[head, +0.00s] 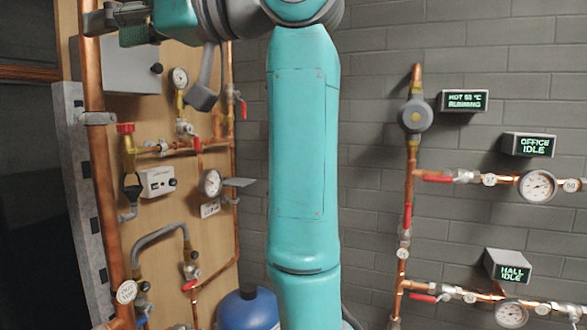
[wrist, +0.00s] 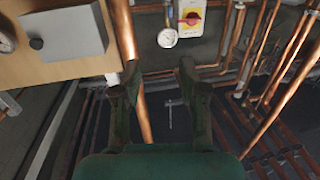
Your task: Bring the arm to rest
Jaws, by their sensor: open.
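My teal arm stands upright through the middle of the head view, and its upper end bends over to the left at the top edge. My gripper (wrist: 154,80) shows in the wrist view with its two dark fingers spread apart and nothing held between them. A copper pipe passes behind the fingers in that view; whether it touches one cannot be told. In the head view, part of my gripper (head: 108,22) is at the top left, near the tall copper pipe (head: 100,170). The arm hides the middle of the wall.
A wooden board with gauges, valves and a grey box (head: 128,65) is at left. A blue tank (head: 247,310) stands low behind my arm. At right, pipes carry gauges and displays, including the office display (head: 528,145). The wrist view shows a red-and-yellow switch (wrist: 191,16).

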